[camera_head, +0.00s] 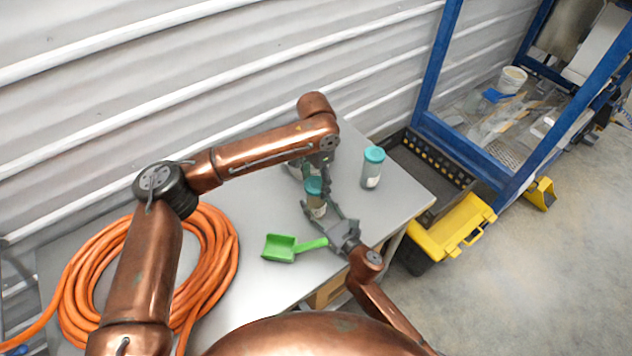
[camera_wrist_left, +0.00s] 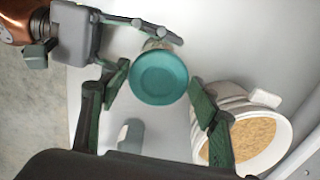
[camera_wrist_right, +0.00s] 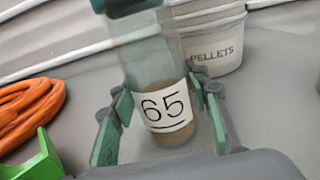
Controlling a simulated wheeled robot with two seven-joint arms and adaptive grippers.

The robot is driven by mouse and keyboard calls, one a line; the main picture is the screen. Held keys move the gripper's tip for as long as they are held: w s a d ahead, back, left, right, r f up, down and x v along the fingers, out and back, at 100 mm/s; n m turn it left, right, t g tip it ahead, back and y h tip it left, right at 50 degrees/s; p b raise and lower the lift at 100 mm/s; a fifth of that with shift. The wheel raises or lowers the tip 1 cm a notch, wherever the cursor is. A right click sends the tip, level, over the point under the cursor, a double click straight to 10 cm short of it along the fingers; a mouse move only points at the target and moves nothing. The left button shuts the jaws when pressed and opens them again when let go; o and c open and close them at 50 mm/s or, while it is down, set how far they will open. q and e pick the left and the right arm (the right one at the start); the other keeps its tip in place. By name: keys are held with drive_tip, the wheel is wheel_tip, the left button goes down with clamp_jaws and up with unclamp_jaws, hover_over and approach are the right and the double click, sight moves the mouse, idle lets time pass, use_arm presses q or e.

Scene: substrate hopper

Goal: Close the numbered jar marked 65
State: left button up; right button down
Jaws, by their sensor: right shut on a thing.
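The jar marked 65 (camera_wrist_right: 160,100) is clear, with a white label and brown contents low inside. My right gripper (camera_wrist_right: 160,112) is shut around its body and holds it upright. In the head view this jar (camera_head: 317,206) has a teal lid (camera_head: 314,186) at its top. My left gripper (camera_wrist_left: 160,90) is above it, its fingers spread on either side of the teal lid (camera_wrist_left: 160,78), with slim gaps. A second teal-lidded jar (camera_head: 372,168) stands to the right.
A white bucket labelled PELLETS (camera_wrist_right: 212,40) stands behind the jar. A green scoop (camera_head: 281,248) and a coiled orange hose (camera_head: 225,262) lie on the grey table (camera_head: 262,208). A black and yellow toolbox (camera_head: 452,228) is beyond the table's right edge.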

use_arm(q)
drive_tip(key=shift+o, duration=1.2)
wheel_tip(320, 180, up, 12)
use_arm(e)
drive_tip(key=c, duration=1)
unclamp_jaws()
drive_tip(key=v, duration=1.2)
drive_tip(key=shift+d, duration=0.1)
